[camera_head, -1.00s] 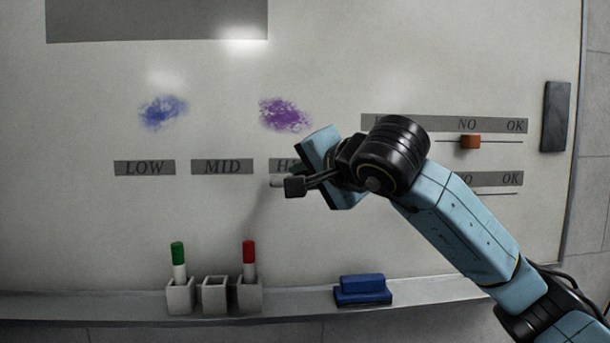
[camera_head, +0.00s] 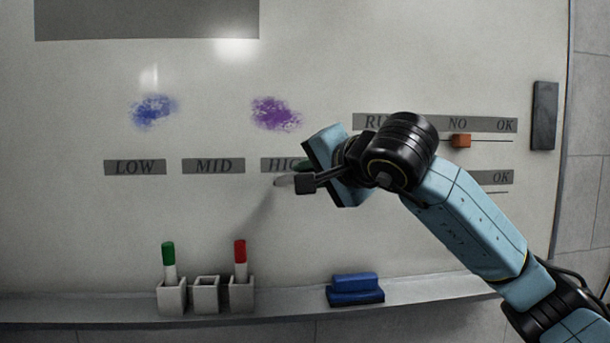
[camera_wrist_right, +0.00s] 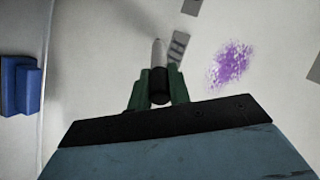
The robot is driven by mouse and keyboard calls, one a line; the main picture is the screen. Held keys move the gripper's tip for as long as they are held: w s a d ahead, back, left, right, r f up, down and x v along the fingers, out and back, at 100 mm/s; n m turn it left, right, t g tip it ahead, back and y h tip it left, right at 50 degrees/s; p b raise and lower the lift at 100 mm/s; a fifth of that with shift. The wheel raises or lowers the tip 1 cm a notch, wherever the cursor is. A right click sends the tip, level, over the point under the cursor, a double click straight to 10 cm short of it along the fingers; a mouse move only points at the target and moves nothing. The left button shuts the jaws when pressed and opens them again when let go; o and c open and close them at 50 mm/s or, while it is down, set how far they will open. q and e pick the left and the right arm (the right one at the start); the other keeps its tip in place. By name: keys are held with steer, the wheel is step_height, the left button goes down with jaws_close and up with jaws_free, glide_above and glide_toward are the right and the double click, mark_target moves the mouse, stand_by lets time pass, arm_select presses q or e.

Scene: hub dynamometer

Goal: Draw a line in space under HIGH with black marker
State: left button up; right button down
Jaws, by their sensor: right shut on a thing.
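The HIGH label (camera_head: 279,165) is a grey strip on the whiteboard, its right end hidden behind my right gripper (camera_head: 301,172). My right gripper is shut on the black marker (camera_head: 283,181), which has a pale body and a black end. In the right wrist view the marker (camera_wrist_right: 159,54) points away from the gripper (camera_wrist_right: 159,90), held between green fingers, beside the label (camera_wrist_right: 178,46). Its tip appears just below HIGH; I cannot tell whether it touches the board. No line shows there. My left gripper is not in view.
LOW (camera_head: 135,167) and MID (camera_head: 213,166) labels are to the left. Blue (camera_head: 153,110) and purple (camera_head: 276,114) smudges lie above. A tray ledge (camera_head: 110,309) carries a marker holder (camera_head: 206,294) with green- and red-capped markers, and a blue eraser (camera_head: 355,289). The board below HIGH is clear.

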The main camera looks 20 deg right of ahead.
steer(key=shift+d, duration=0.3)
steer(key=shift+d, duration=0.15)
steer(key=shift+s+d, duration=0.2)
steer(key=shift+d, duration=0.35)
steer(key=shift+d+b, duration=0.15)
steer(key=shift+b, duration=0.15)
steer(key=shift+s+d, duration=0.25)
steer(key=shift+d, duration=0.2)
steer(key=shift+d, duration=0.1)
steer(key=shift+s+d, duration=0.1)
steer(key=shift+d, duration=0.5)
steer(key=shift+b, duration=0.3)
